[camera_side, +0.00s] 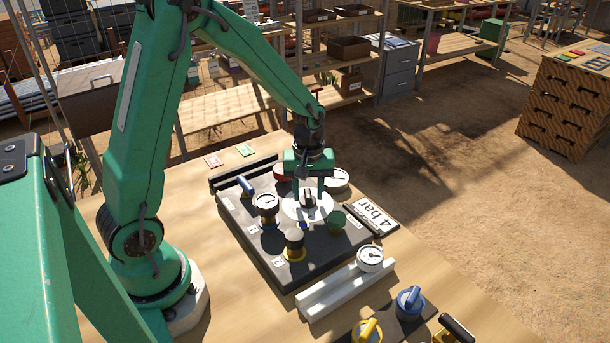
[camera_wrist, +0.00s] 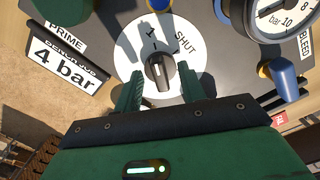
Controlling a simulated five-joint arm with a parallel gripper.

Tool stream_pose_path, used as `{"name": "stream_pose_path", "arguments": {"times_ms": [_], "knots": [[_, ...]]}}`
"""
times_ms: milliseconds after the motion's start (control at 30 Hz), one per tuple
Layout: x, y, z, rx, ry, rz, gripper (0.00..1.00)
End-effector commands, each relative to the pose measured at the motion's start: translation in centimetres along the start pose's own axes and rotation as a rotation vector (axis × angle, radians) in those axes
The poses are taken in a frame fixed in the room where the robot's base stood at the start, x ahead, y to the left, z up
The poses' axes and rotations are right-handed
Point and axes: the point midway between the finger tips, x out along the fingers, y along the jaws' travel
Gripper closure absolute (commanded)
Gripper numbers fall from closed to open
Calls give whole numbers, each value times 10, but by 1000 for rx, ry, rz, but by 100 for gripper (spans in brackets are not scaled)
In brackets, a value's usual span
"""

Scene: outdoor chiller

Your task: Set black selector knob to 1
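The black selector knob (camera_wrist: 158,72) sits at the middle of a round white dial (camera_wrist: 128,50). In the side view the knob (camera_side: 308,199) stands on the same dial (camera_side: 293,212) on the dark panel. The dial carries the word SHUT at upper right and a slanted mark like a 1 at the top. The knob's ridge runs nearly upright in the wrist view, its upper end leaning slightly left; its exact setting is hard to tell. My gripper (camera_wrist: 159,82) is open over the dial, one green finger on each side of the knob, with gaps visible.
On the dark panel (camera_side: 330,247) stand a yellow-based black knob (camera_side: 294,245), a green knob (camera_side: 338,222), gauges (camera_side: 265,205) and a blue-handled lever (camera_side: 246,186). A "4 bar" sign (camera_wrist: 64,68) lies beside it. A white rail (camera_side: 345,290) lies in front.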

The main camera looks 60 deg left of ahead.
Motion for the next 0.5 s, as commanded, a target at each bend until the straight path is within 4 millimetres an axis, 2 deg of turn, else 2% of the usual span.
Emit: {"name": "stream_pose_path", "arguments": {"times_ms": [167,267,300,500], "knots": [[0,0,0,1,0,0,60],[0,0,0,1,0,0,41],[0,0,0,1,0,0,38],[0,0,0,1,0,0,38]]}}
